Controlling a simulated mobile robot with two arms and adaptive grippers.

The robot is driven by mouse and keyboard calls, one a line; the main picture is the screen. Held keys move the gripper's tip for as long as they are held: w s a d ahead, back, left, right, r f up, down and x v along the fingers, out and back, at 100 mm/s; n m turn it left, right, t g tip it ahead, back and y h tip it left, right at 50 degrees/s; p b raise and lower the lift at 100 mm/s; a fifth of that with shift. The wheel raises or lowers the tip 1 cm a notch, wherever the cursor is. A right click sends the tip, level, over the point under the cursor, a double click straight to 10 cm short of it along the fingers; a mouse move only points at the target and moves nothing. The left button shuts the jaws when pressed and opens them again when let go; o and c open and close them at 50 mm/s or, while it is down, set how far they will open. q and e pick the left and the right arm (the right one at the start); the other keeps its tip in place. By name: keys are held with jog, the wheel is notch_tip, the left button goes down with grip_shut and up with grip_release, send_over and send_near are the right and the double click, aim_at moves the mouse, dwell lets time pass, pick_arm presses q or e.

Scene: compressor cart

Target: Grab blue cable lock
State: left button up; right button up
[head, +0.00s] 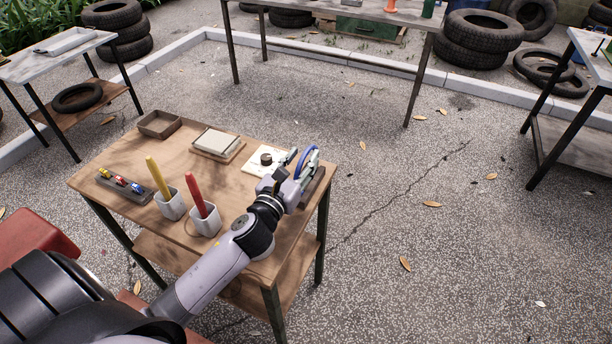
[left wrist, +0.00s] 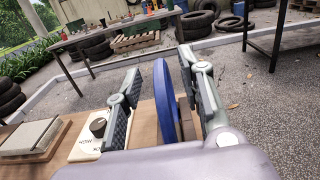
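The blue cable lock shows as a blue loop (head: 306,161) standing upright at the right end of the wooden cart top. In the left wrist view the blue loop (left wrist: 167,100) is seen nearly edge-on, between my two fingers. My left gripper (head: 297,170) is over that end of the cart. In the left wrist view the left gripper (left wrist: 165,98) is open, with one finger on each side of the loop. A gap shows on the left side; the right finger is closer, and contact cannot be told. The loop's lower part is hidden. My right gripper is out of view.
Beside the loop lies a white plate with a black knob (head: 266,158). The cart top (head: 221,160) also holds a yellow-handled cup (head: 170,203), a red-handled cup (head: 205,219), a tray of small coloured pieces (head: 122,184), a grey block (head: 217,141) and an empty tray (head: 159,124).

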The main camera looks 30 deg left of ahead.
aim_at(309, 149)
pick_arm(q)
jog(key=w, duration=0.3)
jog(key=shift+a+f, duration=0.1)
jog(key=shift+f, duration=0.05)
jog(key=shift+c, duration=0.3)
grip_shut()
dwell(0.6)
